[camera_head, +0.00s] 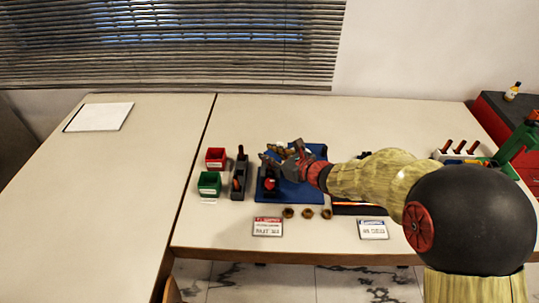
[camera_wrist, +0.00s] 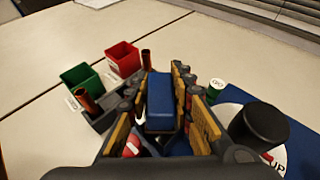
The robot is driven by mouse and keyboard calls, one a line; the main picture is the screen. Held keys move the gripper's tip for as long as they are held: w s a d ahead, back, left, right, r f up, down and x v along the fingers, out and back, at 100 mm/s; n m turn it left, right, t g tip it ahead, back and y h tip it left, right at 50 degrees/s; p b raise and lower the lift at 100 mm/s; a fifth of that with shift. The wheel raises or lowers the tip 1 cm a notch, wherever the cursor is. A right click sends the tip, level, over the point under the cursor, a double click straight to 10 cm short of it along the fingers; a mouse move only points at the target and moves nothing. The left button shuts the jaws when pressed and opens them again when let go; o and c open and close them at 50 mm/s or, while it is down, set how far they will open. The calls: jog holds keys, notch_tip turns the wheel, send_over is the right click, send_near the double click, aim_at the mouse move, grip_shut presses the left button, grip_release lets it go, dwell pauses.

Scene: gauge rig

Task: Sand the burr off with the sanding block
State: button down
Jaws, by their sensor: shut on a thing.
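My gripper (camera_head: 281,163) is over the blue board (camera_head: 290,193) on the table in the head view. In the wrist view my gripper (camera_wrist: 163,78) has its yellow-padded fingers closed on a blue block (camera_wrist: 160,102), which looks like the sanding block. The fingers hide part of the block's sides. Below it, a red and white shape (camera_wrist: 132,146) shows between the fingers. A black cylinder (camera_wrist: 265,124) stands on a white disc marked "UP" at right. I cannot make out the burr, nor whether the block touches anything beneath.
A red bin (camera_head: 215,158), a green bin (camera_head: 209,183) and a grey holder (camera_head: 240,178) stand left of the board. Several brass nuts (camera_head: 307,213) and two label cards (camera_head: 268,227) lie in front. The left table is mostly clear around a white sheet (camera_head: 99,117).

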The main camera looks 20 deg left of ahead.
aim_at(272, 154)
jog(key=shift+b+x, duration=0.35)
jog(key=shift+x, duration=1)
jog(key=shift+d, duration=0.15)
jog(key=shift+d+f, duration=0.1)
jog(key=shift+d, duration=0.05)
jog(key=shift+s+d, duration=0.35)
jog(key=shift+s, duration=0.05)
jog(key=shift+s+d+r+p, duration=0.1)
jog(key=shift+d+r+p, duration=0.25)
jog(key=shift+r, duration=0.4)
jog(key=shift+s+d+r+p, duration=0.2)
jog(key=shift+r+p, duration=0.25)
jog(key=shift+r, duration=0.25)
jog(key=shift+s+d+r+p, duration=0.1)
jog(key=shift+d+r+p, duration=0.25)
jog(key=shift+r, duration=0.4)
jog(key=shift+s+d+r+p, duration=0.1)
jog(key=shift+d+r+p, duration=0.05)
jog(key=shift+r+p, duration=0.15)
jog(key=shift+s+d+r+p, duration=0.1)
jog(key=shift+r+p, duration=0.1)
jog(key=shift+r, duration=0.25)
